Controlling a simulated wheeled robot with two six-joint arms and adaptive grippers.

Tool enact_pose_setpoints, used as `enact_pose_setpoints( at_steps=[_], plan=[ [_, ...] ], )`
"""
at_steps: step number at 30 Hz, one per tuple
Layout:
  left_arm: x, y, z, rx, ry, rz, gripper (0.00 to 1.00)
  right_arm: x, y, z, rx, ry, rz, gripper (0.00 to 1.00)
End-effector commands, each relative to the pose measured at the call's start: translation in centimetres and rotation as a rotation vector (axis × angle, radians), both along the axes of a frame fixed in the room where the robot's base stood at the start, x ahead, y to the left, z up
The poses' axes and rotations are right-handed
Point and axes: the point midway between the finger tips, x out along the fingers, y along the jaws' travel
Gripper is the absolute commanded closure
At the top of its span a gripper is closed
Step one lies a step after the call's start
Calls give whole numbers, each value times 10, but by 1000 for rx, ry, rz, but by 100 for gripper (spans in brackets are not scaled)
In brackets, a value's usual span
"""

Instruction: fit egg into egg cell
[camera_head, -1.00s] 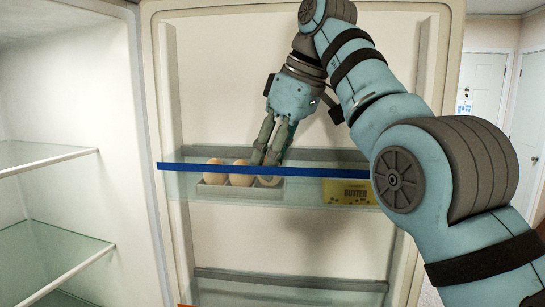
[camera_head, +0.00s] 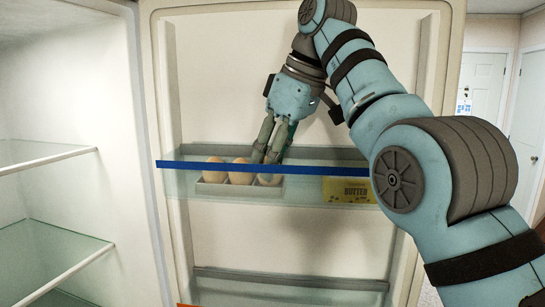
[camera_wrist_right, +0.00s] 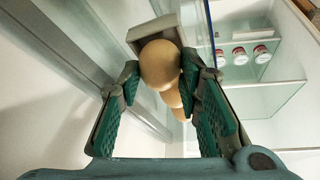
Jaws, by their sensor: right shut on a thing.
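A grey egg holder (camera_head: 240,190) sits in a door shelf of the open fridge, behind a blue-edged clear front. Two brown eggs (camera_head: 214,176) (camera_head: 240,177) stand in its left and middle places. My right gripper (camera_head: 268,161) reaches down over the right end and is shut on a third, paler egg (camera_head: 270,181). That egg is level with the holder; I cannot tell if it is fully seated. In the right wrist view the held egg (camera_wrist_right: 160,64) is between the green finger pads, with other eggs (camera_wrist_right: 172,98) lined up beyond. My left gripper is not seen.
A yellow butter box (camera_head: 347,190) stands right of the holder on the same door shelf (camera_head: 305,193). The blue front strip (camera_head: 320,171) passes close by the fingers. Glass fridge shelves (camera_head: 50,258) lie at left. The right wrist view shows several red-lidded jars (camera_wrist_right: 239,55).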

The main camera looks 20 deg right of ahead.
Motion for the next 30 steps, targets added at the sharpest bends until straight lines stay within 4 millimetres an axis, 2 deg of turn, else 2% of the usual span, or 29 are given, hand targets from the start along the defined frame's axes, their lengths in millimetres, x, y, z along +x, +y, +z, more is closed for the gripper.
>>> enact_pose_setpoints(
  at_steps=[21,22,25,26,30],
  plan=[
    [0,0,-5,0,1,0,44,0,0,-4,0,0,0,81],
    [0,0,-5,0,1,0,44,0,0,-4,0,0,0,63],
    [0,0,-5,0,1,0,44,0,0,-4,0,0,0,47],
    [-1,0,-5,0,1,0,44,0,0,-4,0,0,0,45],
    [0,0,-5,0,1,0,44,0,0,-4,0,0,1,45]
  ],
)
